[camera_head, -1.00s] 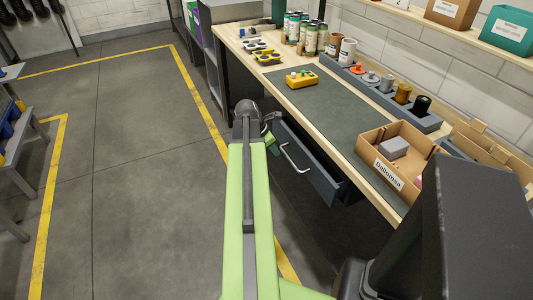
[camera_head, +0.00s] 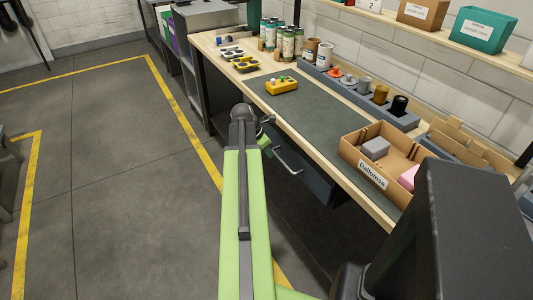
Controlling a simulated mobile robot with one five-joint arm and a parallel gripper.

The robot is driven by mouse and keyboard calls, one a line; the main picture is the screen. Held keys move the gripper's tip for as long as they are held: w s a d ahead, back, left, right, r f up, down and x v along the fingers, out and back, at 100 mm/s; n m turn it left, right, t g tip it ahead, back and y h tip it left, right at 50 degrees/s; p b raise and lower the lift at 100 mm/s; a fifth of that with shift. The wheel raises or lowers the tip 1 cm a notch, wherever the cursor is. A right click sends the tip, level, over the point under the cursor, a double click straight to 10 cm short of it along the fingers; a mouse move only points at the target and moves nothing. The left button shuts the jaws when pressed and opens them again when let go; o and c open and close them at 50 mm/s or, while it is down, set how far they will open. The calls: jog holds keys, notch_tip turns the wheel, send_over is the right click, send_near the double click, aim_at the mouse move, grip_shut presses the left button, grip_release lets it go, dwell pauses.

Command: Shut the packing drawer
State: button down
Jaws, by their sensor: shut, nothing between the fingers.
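The packing drawer (camera_head: 306,182) is a dark grey drawer under the workbench, with a pale bar handle (camera_head: 287,160) on its front. It shows only a little way out from under the bench edge, partly behind my arm. My gripper (camera_head: 266,146) is at the far end of my green arm, beside the left end of the drawer front. The fingers are small and partly hidden by the wrist, and they appear shut and empty. I cannot tell whether they touch the drawer front.
The workbench (camera_head: 212,44) carries a yellow device (camera_head: 281,86), several cans (camera_head: 288,44) and a cardboard box (camera_head: 346,158) labelled Dallonsa. A grey holder rail (camera_head: 345,90) stands along the wall side. The floor (camera_head: 110,165) to the left is clear, with yellow lines.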

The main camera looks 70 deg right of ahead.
jog(key=shift+s+d+r, duration=0.15)
jog(key=shift+s+d, duration=0.05)
jog(key=shift+s, duration=0.25)
jog(key=w+a+f+b, duration=0.1)
jog(key=w+a, duration=0.2)
jog(key=a, duration=0.1)
jog(key=p+v, duration=0.9)
jog(key=v, duration=0.1)
jog(key=shift+w+d, duration=0.2)
